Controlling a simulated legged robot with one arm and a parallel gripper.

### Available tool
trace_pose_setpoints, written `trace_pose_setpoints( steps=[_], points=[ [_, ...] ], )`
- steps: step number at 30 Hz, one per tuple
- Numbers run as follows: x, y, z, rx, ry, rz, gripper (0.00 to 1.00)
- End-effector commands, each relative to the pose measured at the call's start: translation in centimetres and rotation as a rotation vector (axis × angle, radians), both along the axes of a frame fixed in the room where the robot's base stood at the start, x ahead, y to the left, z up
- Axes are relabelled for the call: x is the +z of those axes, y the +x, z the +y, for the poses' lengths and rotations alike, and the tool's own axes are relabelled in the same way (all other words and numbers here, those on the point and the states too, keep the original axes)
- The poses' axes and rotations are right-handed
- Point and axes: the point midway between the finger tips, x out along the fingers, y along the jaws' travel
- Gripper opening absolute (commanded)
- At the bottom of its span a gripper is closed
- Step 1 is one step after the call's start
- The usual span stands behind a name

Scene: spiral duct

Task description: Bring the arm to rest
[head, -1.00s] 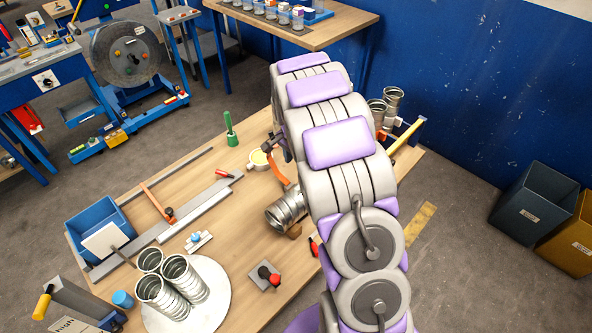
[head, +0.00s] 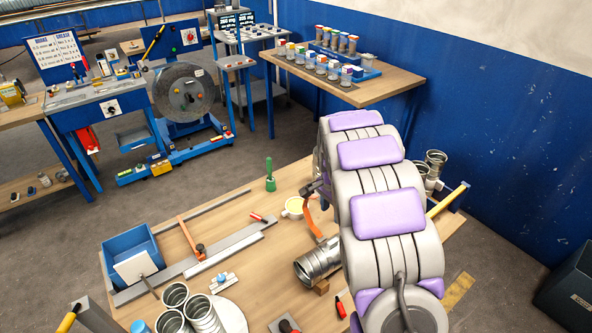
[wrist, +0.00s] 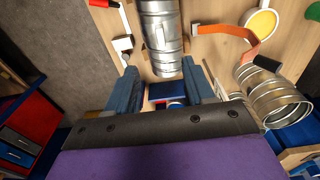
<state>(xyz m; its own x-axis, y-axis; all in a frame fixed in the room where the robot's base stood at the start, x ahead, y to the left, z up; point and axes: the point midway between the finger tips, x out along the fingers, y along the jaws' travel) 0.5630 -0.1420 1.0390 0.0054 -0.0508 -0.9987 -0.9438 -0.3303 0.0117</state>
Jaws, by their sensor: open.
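My gripper (wrist: 160,88) shows in the wrist view, its two blue fingers apart with nothing held between them. A ribbed metal duct (wrist: 161,35) lies beyond the fingertips, apart from them. In the head view my purple and grey arm fills the right middle and hides the gripper. A metal duct (head: 318,262) lies on the wooden workbench (head: 250,270), left of my arm. An orange strap (head: 312,216) stands by it; a strap also shows in the wrist view (wrist: 240,38).
Metal fittings (head: 434,166) stand behind my arm near a yellow-handled tool (head: 447,200). More ducts (head: 200,312), a blue bin (head: 130,252) and a green brush (head: 270,178) are on the bench. A side table (head: 400,90) with jars stands behind. A dark bin (head: 572,300) stands right.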

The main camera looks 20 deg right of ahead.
Motion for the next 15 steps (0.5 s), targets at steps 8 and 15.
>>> trace_pose_setpoints(
  steps=[8,15],
  points=[
    [2.0,-1.8,0.9,0.058,-0.003,0.01,0.53],
    [7.1,-7.8,3.9,0.254,0.003,0.045,0.53]
  ],
)
